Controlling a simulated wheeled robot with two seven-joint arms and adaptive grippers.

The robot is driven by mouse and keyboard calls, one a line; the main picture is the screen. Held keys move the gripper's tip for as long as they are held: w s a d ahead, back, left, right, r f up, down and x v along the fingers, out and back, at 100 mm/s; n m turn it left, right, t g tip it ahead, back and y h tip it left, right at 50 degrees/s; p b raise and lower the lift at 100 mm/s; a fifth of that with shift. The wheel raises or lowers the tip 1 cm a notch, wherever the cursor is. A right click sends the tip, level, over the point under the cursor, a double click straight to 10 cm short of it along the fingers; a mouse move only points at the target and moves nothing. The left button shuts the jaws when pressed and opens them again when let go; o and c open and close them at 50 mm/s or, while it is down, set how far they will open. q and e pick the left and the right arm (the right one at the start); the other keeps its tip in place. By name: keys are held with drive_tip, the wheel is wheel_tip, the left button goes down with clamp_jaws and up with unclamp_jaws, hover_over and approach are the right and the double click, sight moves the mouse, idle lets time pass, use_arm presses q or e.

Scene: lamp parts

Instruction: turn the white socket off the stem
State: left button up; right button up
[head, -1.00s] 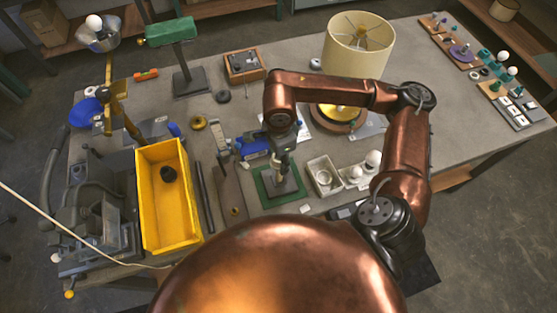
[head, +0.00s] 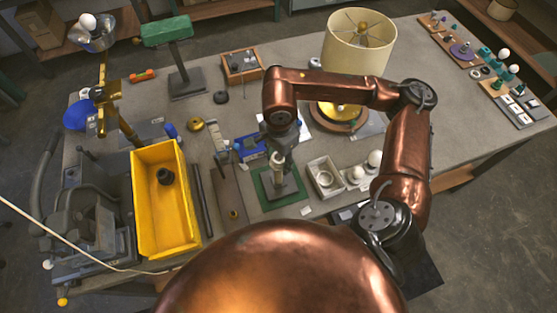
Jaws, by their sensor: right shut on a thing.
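The stem (head: 279,176) stands upright on a dark plate over a green mat (head: 264,186), near the middle of the table. The white socket (head: 277,158) shows small and pale at the top of the stem. My right gripper (head: 277,150) reaches down from the copper arm and is shut on the socket. The fingers cover part of the socket, and the joint between socket and stem is too small to make out. My left gripper is not in view.
A yellow bin (head: 137,212) with a dark round part stands left. A white tray (head: 311,174) and white bulbs (head: 375,158) sit just right of the mat. A cream lampshade (head: 345,58) stands behind my right arm.

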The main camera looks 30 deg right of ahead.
drive_tip(key=shift+w+f+n+b, duration=0.1)
drive_tip(key=shift+n+b, duration=1.8)
drive_tip(key=shift+n, duration=0.6)
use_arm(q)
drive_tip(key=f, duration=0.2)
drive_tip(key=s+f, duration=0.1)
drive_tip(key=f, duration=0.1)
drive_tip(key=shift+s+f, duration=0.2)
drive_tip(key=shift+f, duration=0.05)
use_arm(e)
drive_tip(key=shift+n, duration=0.3)
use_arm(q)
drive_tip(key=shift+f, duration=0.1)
use_arm(e)
drive_tip(key=shift+n+b, duration=1.1)
drive_tip(key=o, duration=0.7)
drive_tip(key=shift+c, duration=0.2)
drive_tip(key=c, duration=0.7)
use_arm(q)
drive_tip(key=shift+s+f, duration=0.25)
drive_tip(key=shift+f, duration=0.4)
use_arm(e)
drive_tip(key=shift+o, duration=0.2)
use_arm(q)
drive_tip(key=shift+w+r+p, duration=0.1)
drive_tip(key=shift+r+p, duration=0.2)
drive_tip(key=shift+p, duration=0.2)
use_arm(e)
drive_tip(key=shift+r, duration=1)
